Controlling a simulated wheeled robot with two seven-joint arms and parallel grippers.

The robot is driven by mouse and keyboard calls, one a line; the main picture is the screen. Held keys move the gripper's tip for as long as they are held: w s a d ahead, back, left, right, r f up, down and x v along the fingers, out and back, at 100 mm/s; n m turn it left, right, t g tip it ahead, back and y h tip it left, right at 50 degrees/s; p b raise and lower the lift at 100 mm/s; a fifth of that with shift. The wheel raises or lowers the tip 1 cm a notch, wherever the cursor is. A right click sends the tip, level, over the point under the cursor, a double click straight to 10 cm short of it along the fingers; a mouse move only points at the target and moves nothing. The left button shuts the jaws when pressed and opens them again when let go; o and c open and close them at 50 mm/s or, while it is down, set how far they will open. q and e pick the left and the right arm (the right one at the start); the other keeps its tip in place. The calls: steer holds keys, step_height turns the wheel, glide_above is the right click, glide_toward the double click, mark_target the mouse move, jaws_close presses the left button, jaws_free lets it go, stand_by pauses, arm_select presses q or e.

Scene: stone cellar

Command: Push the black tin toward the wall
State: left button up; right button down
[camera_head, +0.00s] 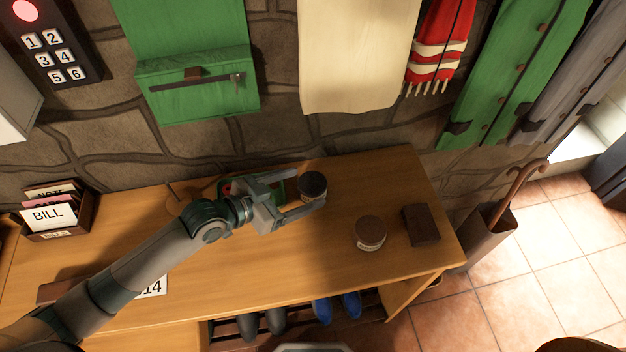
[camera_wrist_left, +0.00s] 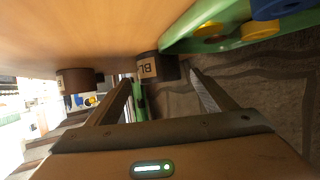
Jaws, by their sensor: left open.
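The black tin (camera_head: 312,184), a short round tin with a dark lid, stands upright on the wooden bench top near the wall. My left gripper (camera_head: 310,189) is open, its fingers on either side of the tin. I cannot tell whether they touch it. The stone wall (camera_head: 285,135) runs behind the bench. My right gripper is not in view.
A brown-lidded tin (camera_head: 370,232) and a dark brown block (camera_head: 421,225) stand to the right. A green tray (camera_wrist_left: 245,33) with coloured pieces lies beside the gripper. A letter box (camera_head: 62,222) is far left. The bench (camera_head: 310,255) is clear in front.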

mark_target(304, 187)
arm_select(q)
steer(key=shift+p+x, duration=0.4)
steer(key=shift+x, duration=1.85)
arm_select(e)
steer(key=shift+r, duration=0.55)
arm_select(q)
steer(key=c, duration=1.2)
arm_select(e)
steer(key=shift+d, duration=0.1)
arm_select(q)
steer(key=shift+w, duration=0.1)
